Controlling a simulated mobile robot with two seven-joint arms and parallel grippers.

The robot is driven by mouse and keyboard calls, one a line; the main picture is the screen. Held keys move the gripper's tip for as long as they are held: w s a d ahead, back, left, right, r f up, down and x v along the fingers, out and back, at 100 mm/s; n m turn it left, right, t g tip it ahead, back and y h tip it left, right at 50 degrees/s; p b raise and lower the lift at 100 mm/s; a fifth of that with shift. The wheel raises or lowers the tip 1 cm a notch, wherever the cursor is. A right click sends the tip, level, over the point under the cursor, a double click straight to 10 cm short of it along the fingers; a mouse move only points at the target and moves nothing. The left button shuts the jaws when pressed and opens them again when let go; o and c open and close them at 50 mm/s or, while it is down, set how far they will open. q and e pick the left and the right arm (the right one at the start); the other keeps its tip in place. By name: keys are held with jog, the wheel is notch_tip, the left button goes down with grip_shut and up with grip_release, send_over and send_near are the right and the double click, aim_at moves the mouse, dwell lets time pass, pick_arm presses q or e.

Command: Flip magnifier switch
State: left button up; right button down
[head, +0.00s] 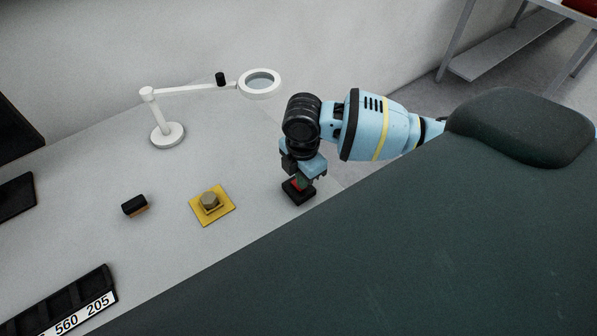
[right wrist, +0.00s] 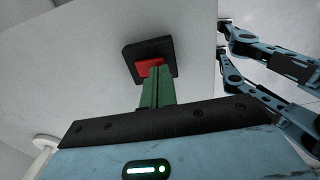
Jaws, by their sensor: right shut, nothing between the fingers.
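The magnifier (head: 262,84) is a white ring lens on a jointed arm with a round base, standing at the back of the grey table. The switch is a black square block (head: 299,197) near the table's right edge, with a red rocker (right wrist: 148,67) on it in the right wrist view. My right gripper (head: 301,181) points down right over the switch, its green fingers shut and empty. In the right wrist view the fingertips overlap the edge of the red rocker; whether they press on it I cannot tell. My left gripper is not in view.
A yellow square plate with a brass nut (head: 211,203) lies left of the switch. A small black and orange block (head: 135,205) lies further left. A dark labelled tray (head: 75,301) is at the lower left. The table around the switch is clear. A metal shelf (head: 510,45) stands at the upper right.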

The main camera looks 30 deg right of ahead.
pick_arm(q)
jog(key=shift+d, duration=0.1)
pick_arm(e)
jog(key=shift+f, duration=0.2)
